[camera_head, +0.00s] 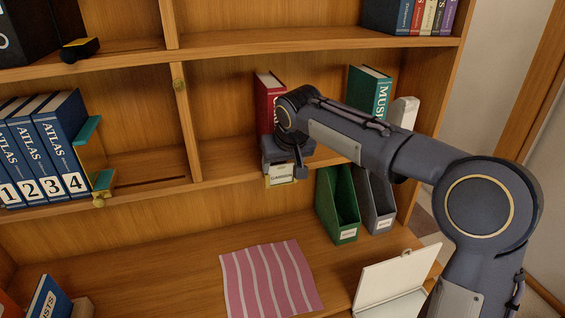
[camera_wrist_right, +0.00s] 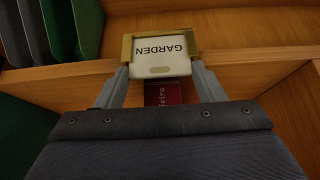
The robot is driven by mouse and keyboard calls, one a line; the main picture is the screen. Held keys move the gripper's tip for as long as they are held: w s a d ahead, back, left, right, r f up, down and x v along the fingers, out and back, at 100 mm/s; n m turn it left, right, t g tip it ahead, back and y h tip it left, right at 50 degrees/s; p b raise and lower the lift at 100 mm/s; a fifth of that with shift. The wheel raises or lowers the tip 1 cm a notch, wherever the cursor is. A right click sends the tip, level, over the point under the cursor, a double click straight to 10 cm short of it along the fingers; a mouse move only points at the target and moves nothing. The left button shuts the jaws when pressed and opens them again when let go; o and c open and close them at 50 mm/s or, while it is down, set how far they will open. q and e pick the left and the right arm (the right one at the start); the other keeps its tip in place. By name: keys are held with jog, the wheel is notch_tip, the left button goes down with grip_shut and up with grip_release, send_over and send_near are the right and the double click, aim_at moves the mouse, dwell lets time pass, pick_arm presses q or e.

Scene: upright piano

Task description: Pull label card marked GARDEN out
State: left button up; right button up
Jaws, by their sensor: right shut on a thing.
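The label card marked GARDEN (camera_wrist_right: 160,50) is cream with dark letters and looks upside down in the right wrist view. It sits in a brass holder (camera_wrist_right: 127,48) on the shelf's front edge, with its notched end sticking out of the holder. In the head view the card (camera_head: 281,173) shows just below my right gripper (camera_head: 282,163). My right gripper (camera_wrist_right: 161,70) is shut on the card, one finger at each side edge by the holder's open end. My left gripper is not in view.
A red book (camera_head: 266,95) stands behind my right gripper, and a teal book (camera_head: 372,90) stands to the right. Below are a green file box (camera_head: 337,208), a grey one (camera_head: 375,205), a striped pink cloth (camera_head: 268,280) and an open white box (camera_head: 398,280). Blue atlases (camera_head: 62,140) stand left.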

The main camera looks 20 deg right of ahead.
jog(key=shift+r, duration=0.25)
jog(key=shift+r+p, duration=2.15)
jog(key=shift+r, duration=0.1)
jog(key=shift+r, duration=0.1)
notch_tip(320, 180, up, 9)
jog(key=p, duration=0.1)
jog(key=shift+p, duration=0.4)
dwell(0.5)
